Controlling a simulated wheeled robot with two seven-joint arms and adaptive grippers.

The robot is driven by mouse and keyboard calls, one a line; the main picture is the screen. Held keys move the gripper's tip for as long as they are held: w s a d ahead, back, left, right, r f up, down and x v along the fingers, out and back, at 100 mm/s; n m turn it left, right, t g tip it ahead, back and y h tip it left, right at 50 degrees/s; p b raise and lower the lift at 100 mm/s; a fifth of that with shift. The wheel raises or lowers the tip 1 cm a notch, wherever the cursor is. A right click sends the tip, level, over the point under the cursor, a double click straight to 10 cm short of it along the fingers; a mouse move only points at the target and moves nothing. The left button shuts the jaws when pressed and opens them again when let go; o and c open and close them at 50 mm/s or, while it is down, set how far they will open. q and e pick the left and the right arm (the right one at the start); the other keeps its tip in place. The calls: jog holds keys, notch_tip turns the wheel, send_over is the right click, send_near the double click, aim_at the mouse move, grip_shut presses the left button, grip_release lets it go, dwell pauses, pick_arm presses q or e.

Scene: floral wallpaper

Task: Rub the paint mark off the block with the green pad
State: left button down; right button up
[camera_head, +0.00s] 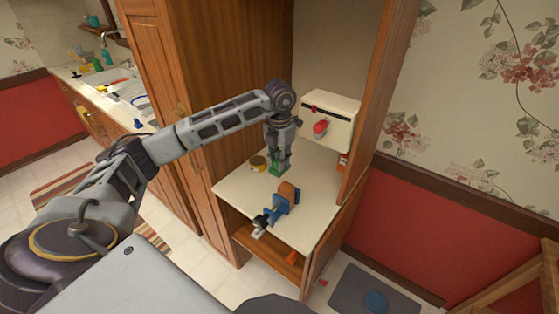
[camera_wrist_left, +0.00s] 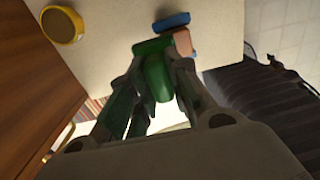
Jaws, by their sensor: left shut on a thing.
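My left gripper (camera_head: 279,153) is shut on the green pad (camera_head: 277,168) and points down over the cabinet shelf. The pad also shows between the fingers in the left wrist view (camera_wrist_left: 157,78). The orange-brown block (camera_head: 289,191) sits at the blue vise (camera_head: 276,212), in front and a little right of the pad. In the left wrist view the block (camera_wrist_left: 183,42) lies beside the pad; I cannot tell whether they touch. No paint mark can be made out on the block. My right gripper is not in view.
A yellow round tin (camera_head: 258,162) stands on the pale shelf (camera_head: 238,188), left of the pad. A cream box with a red knob (camera_head: 320,128) stands behind. Wooden cabinet walls close in both sides. The shelf's front left is clear.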

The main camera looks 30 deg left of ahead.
pick_arm(q)
jog(key=shift+r, duration=0.1)
jog(key=shift+r+p, duration=0.9)
jog(key=shift+r, duration=0.55)
jog(key=shift+a+f, duration=0.1)
